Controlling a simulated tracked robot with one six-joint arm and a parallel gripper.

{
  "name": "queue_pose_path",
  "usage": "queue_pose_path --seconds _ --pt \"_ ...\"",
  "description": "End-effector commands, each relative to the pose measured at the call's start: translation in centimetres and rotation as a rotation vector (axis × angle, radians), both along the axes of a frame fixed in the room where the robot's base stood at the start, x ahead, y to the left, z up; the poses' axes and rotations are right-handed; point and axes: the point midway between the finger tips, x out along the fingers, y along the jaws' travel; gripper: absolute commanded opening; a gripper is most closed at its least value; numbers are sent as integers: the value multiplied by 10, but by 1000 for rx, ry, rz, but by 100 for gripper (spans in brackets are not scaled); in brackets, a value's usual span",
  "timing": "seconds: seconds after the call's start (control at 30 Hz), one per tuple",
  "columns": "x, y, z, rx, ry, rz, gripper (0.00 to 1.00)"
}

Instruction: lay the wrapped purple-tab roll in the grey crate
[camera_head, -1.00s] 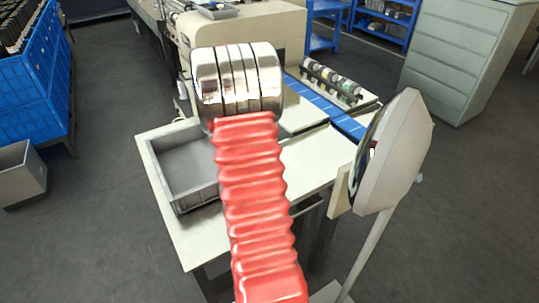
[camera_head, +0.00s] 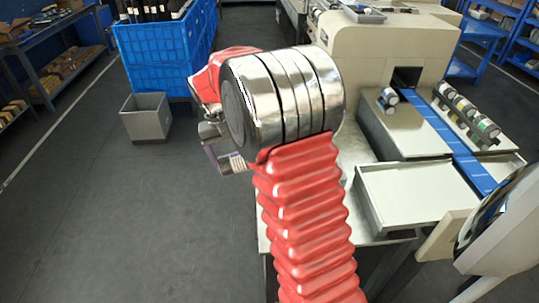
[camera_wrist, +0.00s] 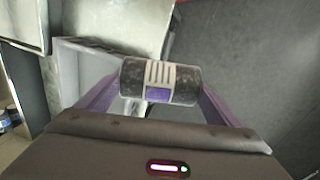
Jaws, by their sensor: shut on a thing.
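The wrapped roll (camera_wrist: 160,82), dark with a white-striped band and a purple tab, lies crosswise between the purple fingers of my gripper (camera_wrist: 158,92) in the wrist view. The gripper is shut on it. In the head view my gripper (camera_head: 222,158) shows left of my silver wrist joint, and the roll (camera_head: 237,163) is partly visible there. The grey crate on the table is hidden behind my arm in the head view. A grey open box with a pale rim, probably that crate (camera_wrist: 68,75), shows behind and left of the roll in the wrist view; its distance is unclear.
A tilted panel (camera_head: 500,225) stands at lower right.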

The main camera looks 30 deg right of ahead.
Motion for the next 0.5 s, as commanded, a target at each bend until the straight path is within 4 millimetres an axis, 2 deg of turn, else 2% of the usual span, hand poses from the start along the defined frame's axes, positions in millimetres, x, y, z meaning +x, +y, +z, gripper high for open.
queue_pose_path --seconds 0.03,0.1,0.23,0.33,0.5 --pt "4 21 2 -2 -1 64 53" --pt "8 45 4 -3 0 142 53" --pt "11 82 7 -7 0 264 53" --pt "12 100 9 -9 1 323 53" --pt "12 109 9 -10 2 356 53"
